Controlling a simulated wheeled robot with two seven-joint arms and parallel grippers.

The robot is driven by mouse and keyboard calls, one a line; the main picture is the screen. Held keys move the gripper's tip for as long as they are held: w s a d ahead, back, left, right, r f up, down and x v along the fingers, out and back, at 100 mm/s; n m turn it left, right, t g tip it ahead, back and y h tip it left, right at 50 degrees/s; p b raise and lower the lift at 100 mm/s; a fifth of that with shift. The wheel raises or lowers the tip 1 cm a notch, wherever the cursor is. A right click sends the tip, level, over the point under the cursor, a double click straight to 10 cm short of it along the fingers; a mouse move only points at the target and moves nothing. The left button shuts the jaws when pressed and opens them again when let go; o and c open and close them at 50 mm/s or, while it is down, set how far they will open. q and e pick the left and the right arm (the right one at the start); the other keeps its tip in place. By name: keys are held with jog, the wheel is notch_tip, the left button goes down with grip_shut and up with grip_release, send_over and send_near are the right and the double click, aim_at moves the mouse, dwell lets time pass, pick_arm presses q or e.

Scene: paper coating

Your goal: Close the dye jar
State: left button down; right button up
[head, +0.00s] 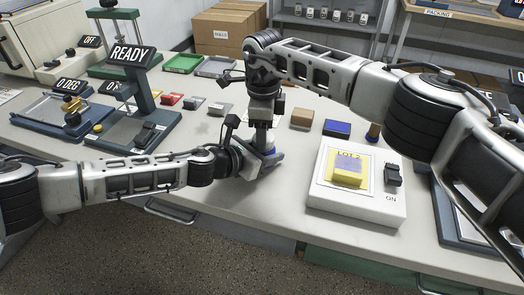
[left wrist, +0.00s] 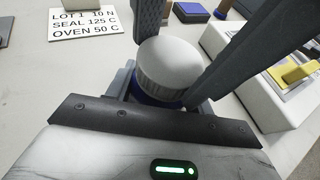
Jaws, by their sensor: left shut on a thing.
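The dye jar has a white ribbed lid (left wrist: 168,65) over a dark blue body (left wrist: 150,101), seen upright in the left wrist view. My left gripper (head: 264,160) is shut around the jar body at the table's front, from the left. My right gripper (head: 262,112) points down from above. Its dark fingers show in the left wrist view (left wrist: 190,50), one behind the lid and one to its right. I cannot tell whether they press on it. The lid sits on or directly above the body; how tightly is not visible. In the head view the grippers hide most of the jar.
A white sealer (head: 362,208) with a yellow block marked LOT 2 stands close on the right. A brown block (head: 302,117) and a blue pad (head: 337,128) lie behind. The READY stand (head: 140,120) is on the left. A LOT 1 card (left wrist: 85,20) lies nearby.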

jog(key=shift+o, duration=1.3)
jog(key=shift+s+a, duration=0.1)
jog(key=shift+r, duration=2.3)
jog(key=shift+c, duration=0.4)
jog(key=shift+r+n, duration=0.5)
jog(key=shift+n, duration=0.5)
notch_tip(320, 180, up, 2)
jog(key=n, duration=0.4)
jog(key=shift+r+n, duration=0.25)
jog(key=shift+n, duration=0.05)
